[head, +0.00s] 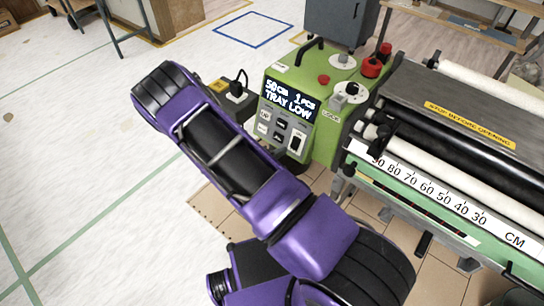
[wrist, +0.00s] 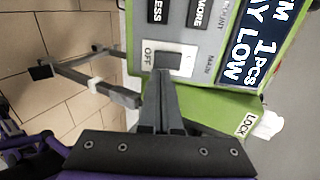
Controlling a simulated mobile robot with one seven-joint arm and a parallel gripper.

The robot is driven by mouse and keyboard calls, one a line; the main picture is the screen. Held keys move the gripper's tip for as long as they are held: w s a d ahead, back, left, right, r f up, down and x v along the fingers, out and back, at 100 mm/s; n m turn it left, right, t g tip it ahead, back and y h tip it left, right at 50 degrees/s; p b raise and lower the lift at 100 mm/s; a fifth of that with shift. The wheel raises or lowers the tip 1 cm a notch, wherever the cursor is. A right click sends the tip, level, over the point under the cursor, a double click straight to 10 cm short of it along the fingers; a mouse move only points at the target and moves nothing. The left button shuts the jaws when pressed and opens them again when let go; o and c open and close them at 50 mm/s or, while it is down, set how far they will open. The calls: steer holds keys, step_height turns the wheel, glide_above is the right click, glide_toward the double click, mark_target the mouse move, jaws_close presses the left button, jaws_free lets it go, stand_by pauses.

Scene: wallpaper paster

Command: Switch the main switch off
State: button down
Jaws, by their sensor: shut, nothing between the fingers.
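The lit display (head: 287,101) reads 50 CM 1PCS TRAY LOW. The LESS and MORE buttons (wrist: 198,13) sit close to the switch. A LOCK label (wrist: 246,125) is on the box's side. The roller machine (head: 450,150) stands to the right; open floor lies left.

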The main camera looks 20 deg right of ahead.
mark_target(294, 145)
steer(key=x, duration=0.5)
steer(key=shift+d+f+b, duration=0.1)
steer(key=shift+f+b, duration=0.4)
steer(key=shift+b, duration=0.3)
steer(key=shift+w+d+t+h+b, duration=0.1)
steer(key=shift+t+h+b, duration=0.2)
steer(key=shift+h+b, duration=0.1)
steer(key=shift+r+p, duration=0.3)
steer(key=shift+r, duration=0.05)
steer(key=shift+d+r, duration=0.1)
